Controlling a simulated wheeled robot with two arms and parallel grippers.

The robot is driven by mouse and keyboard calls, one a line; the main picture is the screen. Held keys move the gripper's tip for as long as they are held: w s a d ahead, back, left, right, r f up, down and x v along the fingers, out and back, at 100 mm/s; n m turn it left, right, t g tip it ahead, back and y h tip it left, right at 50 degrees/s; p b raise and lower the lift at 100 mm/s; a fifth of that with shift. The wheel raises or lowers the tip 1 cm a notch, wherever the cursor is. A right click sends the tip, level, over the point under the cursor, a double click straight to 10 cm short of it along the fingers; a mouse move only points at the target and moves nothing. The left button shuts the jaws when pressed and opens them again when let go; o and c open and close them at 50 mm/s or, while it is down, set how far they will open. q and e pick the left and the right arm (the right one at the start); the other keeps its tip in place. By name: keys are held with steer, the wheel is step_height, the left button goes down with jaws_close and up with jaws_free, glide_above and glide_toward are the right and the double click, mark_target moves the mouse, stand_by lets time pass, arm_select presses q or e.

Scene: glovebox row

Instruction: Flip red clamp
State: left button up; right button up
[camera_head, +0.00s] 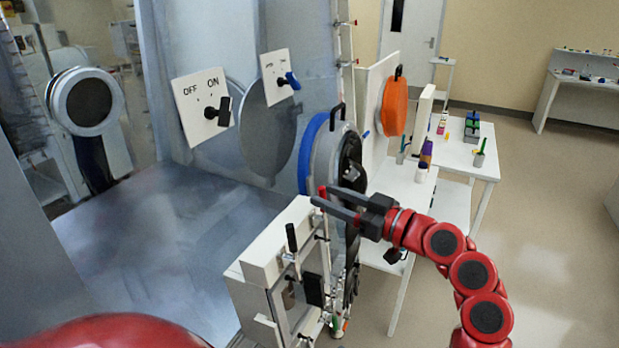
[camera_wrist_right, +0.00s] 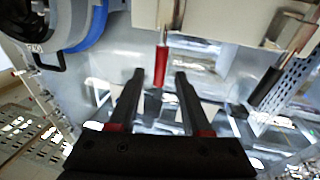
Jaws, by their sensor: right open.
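The red clamp (camera_wrist_right: 161,66) shows in the right wrist view as a red handle on a metal rod, hanging from a pale block. In the head view a small red tip (camera_head: 322,191) shows at my right gripper's fingertips. My right gripper (camera_head: 322,196) reaches in from the right, above the white clamp fixture. In the right wrist view its two dark fingers (camera_wrist_right: 160,75) are open and apart, with the red handle in line with the gap near their tips. I cannot tell whether they touch it. My left gripper is not in view.
A black-handled clamp (camera_head: 291,238) stands on the white fixture (camera_head: 275,243), left of the gripper. A round port with a blue ring (camera_head: 312,150) is just behind. OFF/ON switch panels (camera_head: 201,103) are on the glovebox wall. A white table (camera_head: 462,158) with small items stands right.

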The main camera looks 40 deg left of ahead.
mark_target(325, 194)
steer(key=a+p, duration=0.1)
steer(key=a, duration=0.3)
steer(key=shift+s+a+r, duration=0.1)
steer(key=shift+a, duration=0.6)
jaws_close()
stand_by(0.8)
